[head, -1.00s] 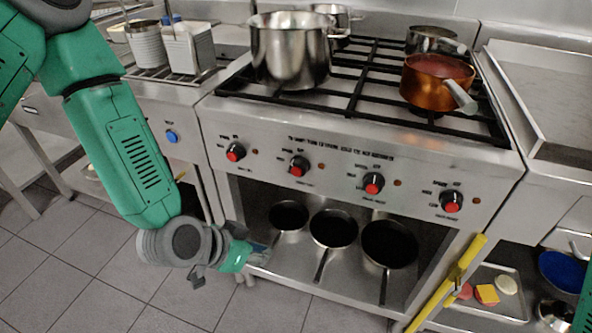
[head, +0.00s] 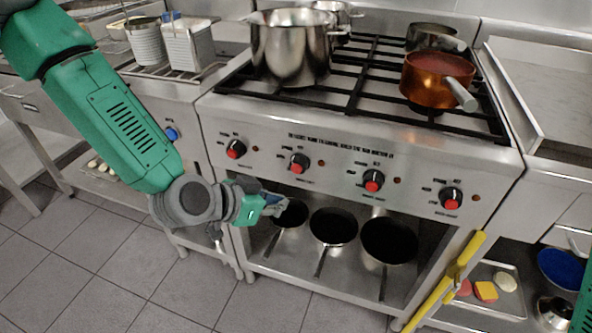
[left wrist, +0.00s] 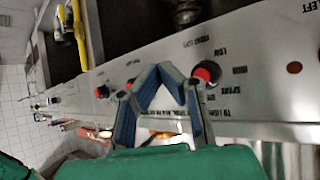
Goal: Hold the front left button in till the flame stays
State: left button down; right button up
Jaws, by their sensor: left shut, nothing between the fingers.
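The stove's front panel (head: 335,165) carries a row of black knobs with red faces. The second from the left (head: 299,163) appears in the left wrist view as the nearest red-faced knob (left wrist: 205,73), beside my fingertips; its label is blurred. The leftmost knob (head: 236,149) is at the panel's left end. My left gripper (head: 282,204) is below the panel, in front of the open shelf, pointing right. In the left wrist view its fingers (left wrist: 163,72) meet at the tips, shut and empty, seemingly apart from the knob. No flame shows. My right gripper is out of view.
A large steel pot (head: 290,50) and a copper pan (head: 437,80) stand on the burner grates. Several pans, including one dark pan (head: 389,240), lie on the shelf below. A yellow bar (head: 447,282) stands at the stove's right front.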

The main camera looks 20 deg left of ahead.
aim_at(296, 169)
pick_arm(q)
jog(key=w, duration=0.7)
jog(key=shift+d+b, duration=0.15)
jog(key=shift+b, duration=0.25)
jog(key=shift+w, duration=0.15)
dwell(0.9)
jog(key=shift+w, duration=0.2)
jog(key=shift+w+r, duration=0.1)
jog(key=shift+w, duration=0.25)
dwell(1.9)
jog(key=shift+s, duration=0.15)
dwell(2.2)
jog(key=shift+s+p, duration=0.35)
jog(key=shift+s, duration=0.25)
